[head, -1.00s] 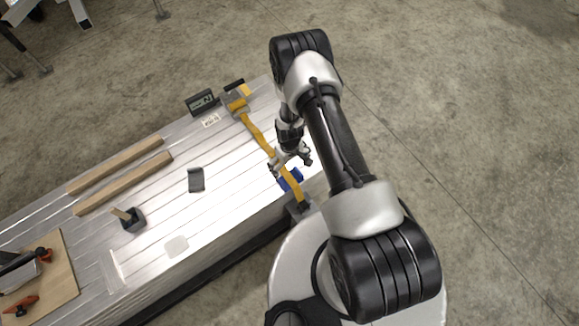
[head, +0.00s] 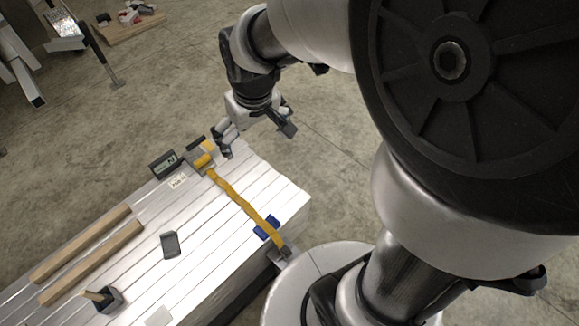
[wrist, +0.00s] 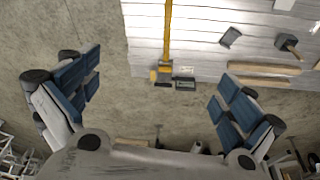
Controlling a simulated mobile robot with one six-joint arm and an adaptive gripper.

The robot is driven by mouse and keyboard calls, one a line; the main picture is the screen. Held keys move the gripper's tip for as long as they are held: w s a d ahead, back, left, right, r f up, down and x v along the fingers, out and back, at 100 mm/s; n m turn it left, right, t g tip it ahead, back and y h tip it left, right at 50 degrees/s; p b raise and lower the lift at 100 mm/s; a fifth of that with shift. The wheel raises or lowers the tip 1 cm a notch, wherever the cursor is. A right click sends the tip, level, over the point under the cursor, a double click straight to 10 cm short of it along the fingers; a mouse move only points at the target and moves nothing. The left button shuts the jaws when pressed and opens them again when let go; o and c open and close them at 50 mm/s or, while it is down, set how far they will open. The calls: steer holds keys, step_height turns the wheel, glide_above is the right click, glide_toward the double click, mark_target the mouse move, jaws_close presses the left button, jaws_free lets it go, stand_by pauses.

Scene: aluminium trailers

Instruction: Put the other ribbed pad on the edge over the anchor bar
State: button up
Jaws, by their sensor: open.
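My gripper (head: 256,134) is open and empty, up near the far right corner of the aluminium deck (head: 225,240). In the wrist view its blue-faced fingers (wrist: 152,92) are wide apart with floor and the deck edge between them. A dark grey pad (head: 170,244) lies loose on the deck; it also shows in the wrist view (wrist: 231,36). I cannot make out its ribs. A yellow strap (head: 238,205) runs across the deck, with a grey piece (head: 281,252) at its near end and a blue piece (head: 266,228) beside that. I cannot make out the anchor bar.
A dark display box (head: 163,164) and a white label (head: 178,181) are near the strap's far end. Two wooden battens (head: 85,250) and a mallet (head: 105,298) lie to the left.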

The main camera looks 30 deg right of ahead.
steer(key=s+r, duration=0.4)
steer(key=s, duration=0.4)
steer(key=s+r+m+t, duration=0.1)
steer(key=s+r, duration=0.3)
steer(key=s, duration=0.5)
steer(key=shift+s+t, duration=0.25)
steer(key=shift+t, duration=0.05)
